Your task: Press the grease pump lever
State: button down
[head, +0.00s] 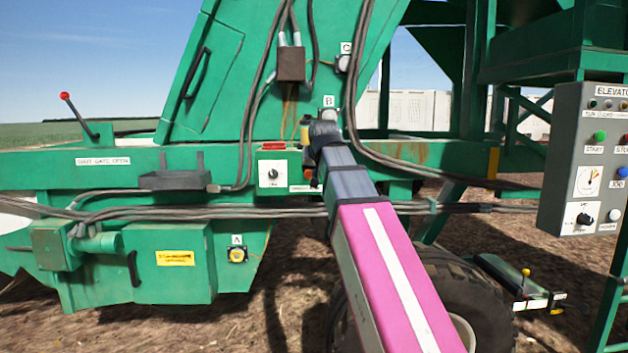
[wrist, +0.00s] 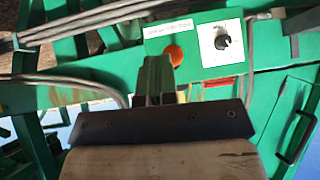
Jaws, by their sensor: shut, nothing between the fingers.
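No part is clearly legible as the grease pump lever. A small light-green panel (head: 272,172) on the green machine carries a black dial; in the wrist view this panel (wrist: 215,68) also shows an orange-red round knob (wrist: 173,53) and a white label too small to read. My gripper (wrist: 155,75) is shut and empty, its fingers in front of the panel's edge, close to the orange-red knob; contact cannot be told. In the head view my arm covers the panel's right side, and the fingertips are hidden. A yellow cylinder (head: 305,131) stands just left of my wrist.
A red-knobbed lever (head: 78,112) stands at the left above a gate label. Grey hoses (head: 130,212) run across the beam. A grey control box (head: 590,150) is at the right.

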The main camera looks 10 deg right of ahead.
jog(key=shift+v, duration=1.55)
jog(key=shift+f, duration=0.15)
jog(key=d+f+g, duration=0.2)
jog(key=f, duration=1.3)
jog(key=d+f+g, duration=0.2)
jog(key=f, duration=1.4)
jog(key=s+d+f+g, duration=0.1)
jog(key=s+f, duration=0.4)
jog(key=f, duration=0.4)
jog(key=s+d+f+g, duration=0.2)
jog(key=s+f, duration=0.3)
jog(key=f, duration=0.4)
jog(key=s+d+f+g, duration=0.1)
jog(key=s+f, duration=0.4)
jog(key=f, duration=0.5)
jog(key=shift+d+g+h, duration=0.3)
jog(key=shift+d+g, duration=0.1)
jog(key=shift+g, duration=0.1)
